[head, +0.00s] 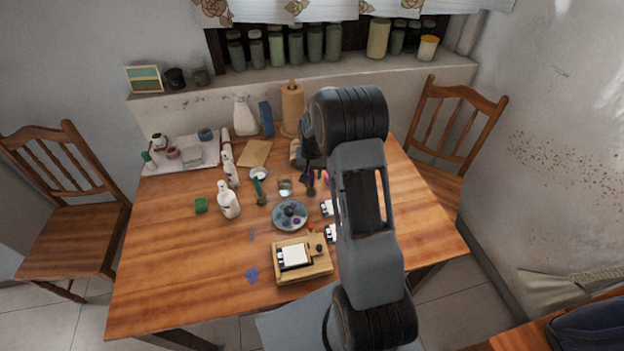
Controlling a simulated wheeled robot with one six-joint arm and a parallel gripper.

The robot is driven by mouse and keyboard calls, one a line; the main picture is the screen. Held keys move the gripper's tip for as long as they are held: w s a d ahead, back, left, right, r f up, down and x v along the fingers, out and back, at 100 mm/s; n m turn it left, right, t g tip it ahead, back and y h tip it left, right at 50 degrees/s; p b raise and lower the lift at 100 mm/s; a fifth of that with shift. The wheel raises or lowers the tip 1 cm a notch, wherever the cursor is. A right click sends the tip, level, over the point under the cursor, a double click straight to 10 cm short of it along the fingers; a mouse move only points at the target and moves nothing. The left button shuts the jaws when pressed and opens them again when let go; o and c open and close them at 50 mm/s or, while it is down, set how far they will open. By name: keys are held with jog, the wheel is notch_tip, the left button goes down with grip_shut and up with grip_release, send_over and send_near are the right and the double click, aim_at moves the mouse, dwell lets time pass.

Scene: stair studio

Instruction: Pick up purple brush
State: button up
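A small cluster of brush-like items (311,184) stands near the middle of the wooden table (180,245), with purple and pink bits showing. The purple brush cannot be told apart clearly at this size. My gripper (309,165) is dark and points down just above or at this cluster, partly behind my arm. Its fingers are too small and overlapped to show whether they are open or touching anything.
A round palette dish (290,215), a glass jar (285,187) and a wooden box (302,271) sit nearby. White bottles (228,201), a paper roll (292,108) and a white tray (181,153) stand further left and back. The table's front left is mostly clear.

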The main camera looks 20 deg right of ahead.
grip_shut()
jog(key=shift+r, duration=0.1)
jog(key=shift+r, duration=0.5)
jog(key=s+a+r+b, duration=0.2)
jog(key=s+a+r, duration=0.4)
jog(key=s+r, duration=0.5)
jog(key=shift+s+r+b, duration=0.4)
jog(key=shift+s, duration=0.35)
